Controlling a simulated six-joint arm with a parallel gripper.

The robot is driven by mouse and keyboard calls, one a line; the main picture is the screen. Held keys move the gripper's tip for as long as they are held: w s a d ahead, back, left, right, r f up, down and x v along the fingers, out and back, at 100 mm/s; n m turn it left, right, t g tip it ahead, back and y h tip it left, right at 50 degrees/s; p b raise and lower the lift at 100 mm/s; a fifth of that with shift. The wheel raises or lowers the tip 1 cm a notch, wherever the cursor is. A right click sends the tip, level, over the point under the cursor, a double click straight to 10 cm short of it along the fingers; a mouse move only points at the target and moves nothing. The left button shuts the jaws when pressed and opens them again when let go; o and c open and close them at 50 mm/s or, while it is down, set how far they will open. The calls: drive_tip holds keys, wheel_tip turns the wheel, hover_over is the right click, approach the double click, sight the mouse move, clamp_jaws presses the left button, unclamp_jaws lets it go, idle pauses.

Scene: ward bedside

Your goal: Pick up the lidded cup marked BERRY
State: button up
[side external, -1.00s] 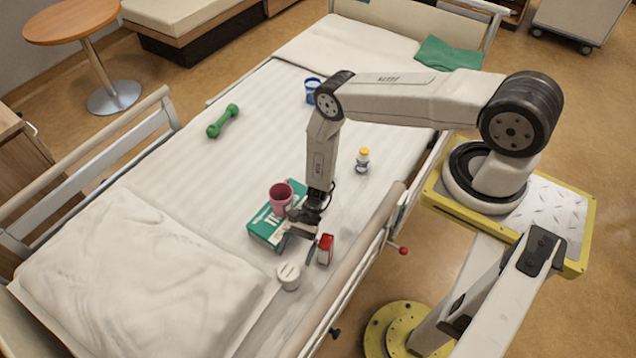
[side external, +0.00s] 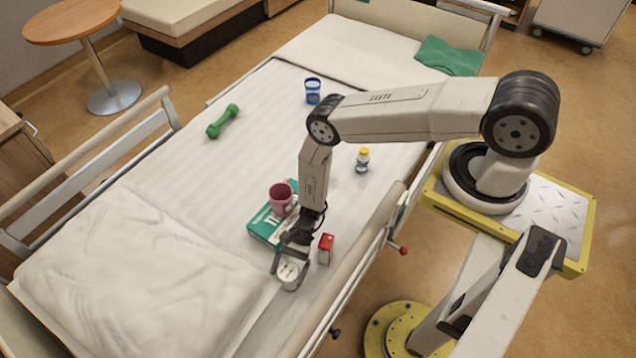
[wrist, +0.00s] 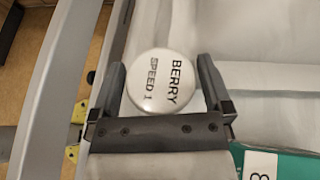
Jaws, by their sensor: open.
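The lidded cup marked BERRY (wrist: 160,81) has a round white lid with dark print, BERRY and SPEED 1, in the wrist view. In the side view the white cup (side external: 288,276) stands on the bed near its front edge. My gripper (wrist: 160,80) is open, with one finger on each side of the lid in the wrist view. In the side view my gripper (side external: 289,268) is right at the top of the cup. I cannot tell whether the fingers touch it.
Close by are a teal and white box (side external: 262,229) with a pink mug (side external: 281,198), and a small red box (side external: 326,248). A yellow-capped bottle (side external: 362,160), a blue cup (side external: 312,92) and a green dumbbell (side external: 222,121) lie farther off. The bed rail (side external: 337,290) runs alongside.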

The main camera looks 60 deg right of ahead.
idle(0.4)
drive_tip(key=c, duration=1.2)
drive_tip(key=shift+r, duration=0.2)
drive_tip(key=shift+r, duration=4.85)
